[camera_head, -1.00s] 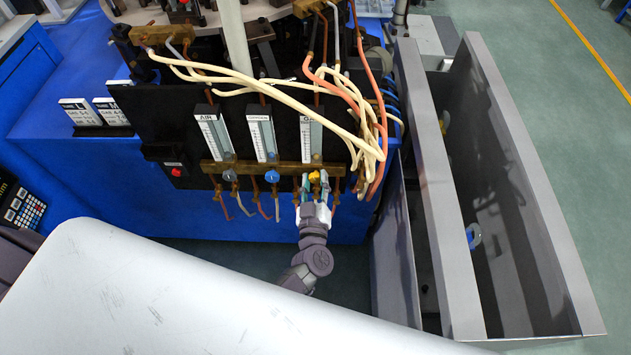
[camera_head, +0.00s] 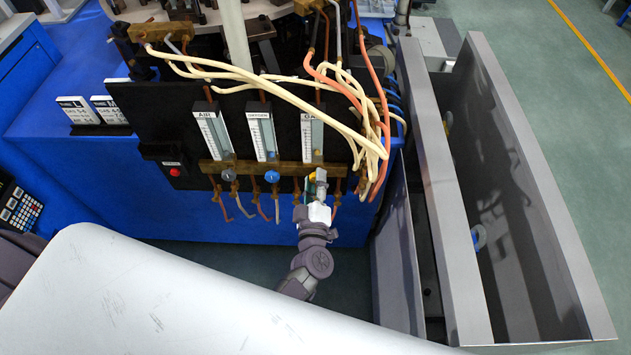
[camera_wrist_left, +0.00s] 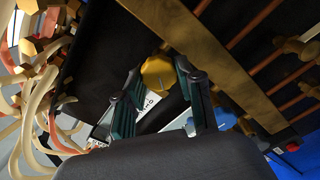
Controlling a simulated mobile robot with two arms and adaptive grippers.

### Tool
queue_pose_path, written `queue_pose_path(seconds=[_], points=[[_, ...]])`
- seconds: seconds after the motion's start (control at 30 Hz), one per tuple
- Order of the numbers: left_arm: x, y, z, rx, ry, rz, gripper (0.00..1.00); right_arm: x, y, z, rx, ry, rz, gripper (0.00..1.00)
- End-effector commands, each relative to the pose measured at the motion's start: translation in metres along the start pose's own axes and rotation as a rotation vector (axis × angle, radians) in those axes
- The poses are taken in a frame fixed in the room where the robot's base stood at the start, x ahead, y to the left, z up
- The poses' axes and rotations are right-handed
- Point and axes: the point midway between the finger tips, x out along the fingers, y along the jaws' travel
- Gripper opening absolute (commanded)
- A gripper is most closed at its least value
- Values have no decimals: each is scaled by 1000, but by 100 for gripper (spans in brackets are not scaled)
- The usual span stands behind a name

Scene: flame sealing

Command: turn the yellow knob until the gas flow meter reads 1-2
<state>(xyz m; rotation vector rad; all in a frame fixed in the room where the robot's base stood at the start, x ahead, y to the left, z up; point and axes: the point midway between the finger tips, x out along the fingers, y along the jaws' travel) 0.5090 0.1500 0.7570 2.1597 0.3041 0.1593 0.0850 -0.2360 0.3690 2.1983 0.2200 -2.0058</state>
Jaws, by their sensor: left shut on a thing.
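The yellow knob (camera_wrist_left: 158,74) sits on the brass bar, between the two dark green fingers of my left gripper (camera_wrist_left: 160,82), in the left wrist view. In the head view the left gripper (camera_head: 319,186) comes up from below and covers most of the knob; only a bit of yellow (camera_head: 312,176) shows. It is shut on the knob. The gas flow meter (camera_head: 312,138) stands upright on the black panel just above the knob. Its reading is too small to make out. My right gripper is not in view.
The air meter (camera_head: 213,134) and oxygen meter (camera_head: 262,136) stand to the left, with a grey knob (camera_head: 228,174) and a blue knob (camera_head: 272,176) below. Cream hoses (camera_head: 345,125) hang close on the right. A grey metal trough (camera_head: 435,190) stands farther right.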

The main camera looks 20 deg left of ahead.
Motion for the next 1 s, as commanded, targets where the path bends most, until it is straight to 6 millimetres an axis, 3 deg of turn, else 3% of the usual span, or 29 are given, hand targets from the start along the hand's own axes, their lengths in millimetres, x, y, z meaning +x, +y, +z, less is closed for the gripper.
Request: queue_pose_path(seconds=[0.4,0.43,0.53,0.87,1.0], points=[[-1,-1,0,-5,-1,-2,2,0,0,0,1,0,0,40],[-1,-1,0,-5,-1,-2,42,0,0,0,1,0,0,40],[0,-1,0,-5,-1,-2,58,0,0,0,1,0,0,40],[-2,0,0,-5,-1,-1,60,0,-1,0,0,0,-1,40],[-18,-1,1,-5,-2,-2,60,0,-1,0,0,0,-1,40]])
